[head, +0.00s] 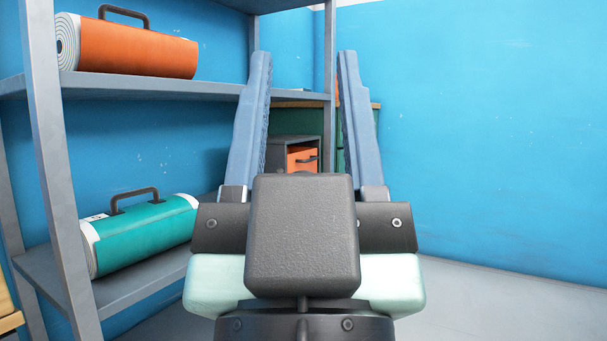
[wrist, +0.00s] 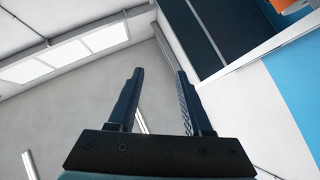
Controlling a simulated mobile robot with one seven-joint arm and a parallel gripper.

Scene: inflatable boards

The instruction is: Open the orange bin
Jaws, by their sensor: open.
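The orange bin (head: 301,159) is a small orange front with a dark handle, set in a dark grey cabinet (head: 285,145) at the back, seen between my fingers in the head view. It looks shut, with its lower part hidden behind my gripper. My gripper (head: 305,68) is open and empty, with its two blue-grey fingers spread and pointing up in the head view. It is well in front of the bin and not touching it. In the wrist view my gripper (wrist: 157,72) points towards the ceiling, and the bin cannot be made out there.
A grey metal shelf (head: 155,87) stands at the left. It holds an orange roll (head: 138,50) with a handle above and a teal roll (head: 145,235) below. A blue wall (head: 490,130) and open grey floor (head: 500,305) lie to the right.

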